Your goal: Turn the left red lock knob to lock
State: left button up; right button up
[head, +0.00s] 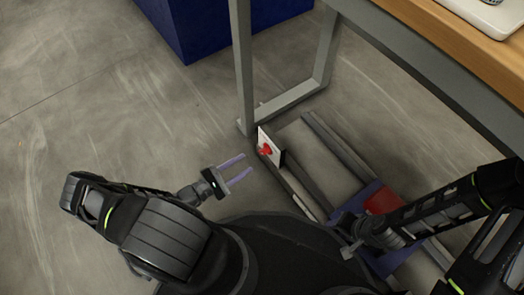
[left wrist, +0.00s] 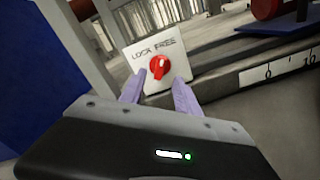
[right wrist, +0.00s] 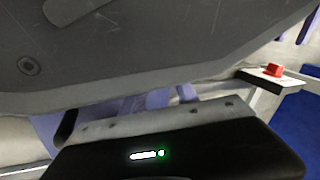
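The red lock knob (left wrist: 159,67) sits on a white plate (left wrist: 141,50) lettered LOCK on the left and FREE on the right. Its white mark points up and slightly right in the left wrist view.
A grey bench leg (head: 243,70) stands behind the plate. Low rails (head: 338,147) run right of it, with a blue part and a red block (head: 382,201). A wooden bench top (head: 470,40) is at upper right. The floor on the left is clear.

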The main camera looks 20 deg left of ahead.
aim_at(262, 153)
pick_arm(q)
jog(key=b+x, duration=0.2)
jog(key=x, duration=0.4)
jog(key=shift+w+d+f, duration=0.15)
jog(key=shift+w+d, duration=0.05)
jog(key=shift+w, duration=0.05)
jog(key=shift+w+d+b, duration=0.3)
jog(key=shift+w, duration=0.15)
grip_shut()
